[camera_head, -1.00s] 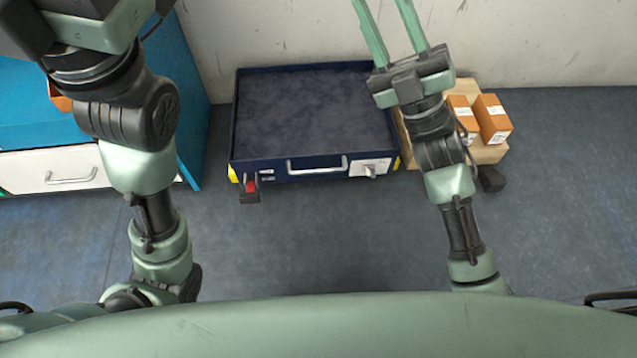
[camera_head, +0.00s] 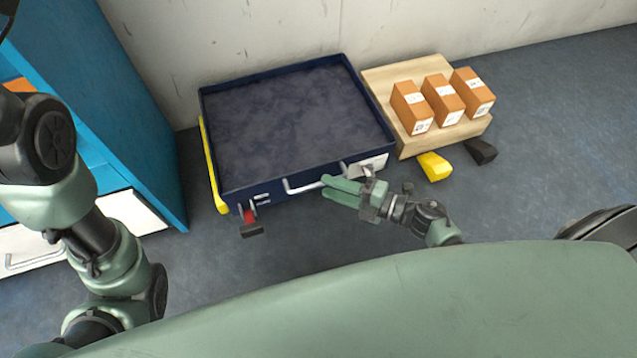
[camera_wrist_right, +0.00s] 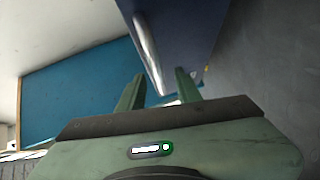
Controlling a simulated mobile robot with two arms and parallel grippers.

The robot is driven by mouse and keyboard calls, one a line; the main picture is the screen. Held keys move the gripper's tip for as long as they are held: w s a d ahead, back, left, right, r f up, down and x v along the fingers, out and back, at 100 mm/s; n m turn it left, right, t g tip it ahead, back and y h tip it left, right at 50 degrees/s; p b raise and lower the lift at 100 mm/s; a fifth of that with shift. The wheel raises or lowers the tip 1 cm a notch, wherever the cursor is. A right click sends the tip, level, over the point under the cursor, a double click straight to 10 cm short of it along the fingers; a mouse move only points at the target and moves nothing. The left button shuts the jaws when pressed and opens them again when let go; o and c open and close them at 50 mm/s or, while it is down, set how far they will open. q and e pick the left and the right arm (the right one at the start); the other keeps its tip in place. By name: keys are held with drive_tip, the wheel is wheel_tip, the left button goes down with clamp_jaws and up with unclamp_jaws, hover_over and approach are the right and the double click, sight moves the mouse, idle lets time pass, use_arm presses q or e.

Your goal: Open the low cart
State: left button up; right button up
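The low cart (camera_head: 222,192) is a dark blue, shallow open-topped box on the floor against the wall. Its front face carries a silver bar handle (camera_head: 303,187), a latch plate (camera_head: 365,168) and a red pedal (camera_head: 249,217). My right gripper (camera_head: 326,187) is at the right end of the handle, its fingers pointing left. In the right wrist view the fingers are apart (camera_wrist_right: 158,84), and the silver handle (camera_wrist_right: 148,52) shows between and beyond their tips. I cannot tell whether they touch it. My left gripper is out of view; only my left arm shows.
A blue cabinet (camera_head: 120,110) with a white drawer (camera_head: 28,250) stands at the left. A wooden platform (camera_head: 385,75) with orange boxes (camera_head: 442,99) stands right of the cart, near yellow and black foot pieces. Grey floor (camera_head: 560,140) is clear at the right.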

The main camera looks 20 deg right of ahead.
drive_tip(key=shift+b+x, duration=0.4)
drive_tip(key=shift+x, duration=1.25)
drive_tip(key=shift+r, duration=0.1)
clamp_jaws()
